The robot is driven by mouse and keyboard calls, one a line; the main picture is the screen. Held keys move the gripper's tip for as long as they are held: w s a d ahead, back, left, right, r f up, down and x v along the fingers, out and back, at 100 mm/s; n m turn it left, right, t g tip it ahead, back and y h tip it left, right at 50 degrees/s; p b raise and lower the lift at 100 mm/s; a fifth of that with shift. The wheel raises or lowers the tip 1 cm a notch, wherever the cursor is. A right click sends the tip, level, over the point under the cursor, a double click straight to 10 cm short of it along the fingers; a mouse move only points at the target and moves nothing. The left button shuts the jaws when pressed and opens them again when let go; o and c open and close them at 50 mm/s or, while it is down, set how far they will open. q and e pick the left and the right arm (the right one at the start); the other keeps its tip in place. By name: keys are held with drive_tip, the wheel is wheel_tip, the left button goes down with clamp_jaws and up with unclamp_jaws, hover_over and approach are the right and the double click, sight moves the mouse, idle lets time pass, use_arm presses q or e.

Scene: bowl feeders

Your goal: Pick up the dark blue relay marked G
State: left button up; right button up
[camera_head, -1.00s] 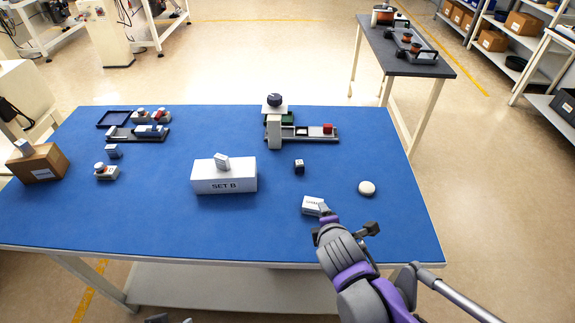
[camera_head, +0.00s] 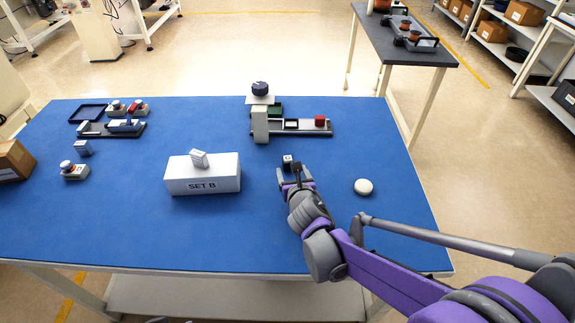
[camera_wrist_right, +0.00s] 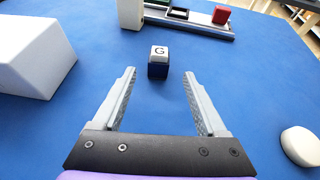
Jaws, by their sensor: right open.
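The dark blue relay marked G (camera_wrist_right: 158,68) stands upright on the blue mat, with a white top that bears the letter G. In the head view the relay (camera_head: 288,161) stands right of the SET B box, just beyond my right gripper (camera_head: 296,176). In the right wrist view my right gripper (camera_wrist_right: 157,98) is open and empty. Its two fingers point toward the relay, which sits a little beyond the fingertips and about midway between them. My left gripper does not show.
A white box labelled SET B (camera_head: 203,178) stands left of the relay. A round white object (camera_head: 363,186) lies to the right. A grey tray with a red part (camera_head: 320,121) and a white post (camera_head: 260,122) stand behind. Mat around the relay is clear.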

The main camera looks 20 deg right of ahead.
sight(288, 164)
drive_tip(key=x, duration=0.5)
drive_tip(key=shift+w+r+b, duration=0.15)
drive_tip(key=shift+b, duration=0.15)
drive_tip(key=shift+c, duration=0.3)
drive_tip(key=shift+a, duration=0.1)
clamp_jaws()
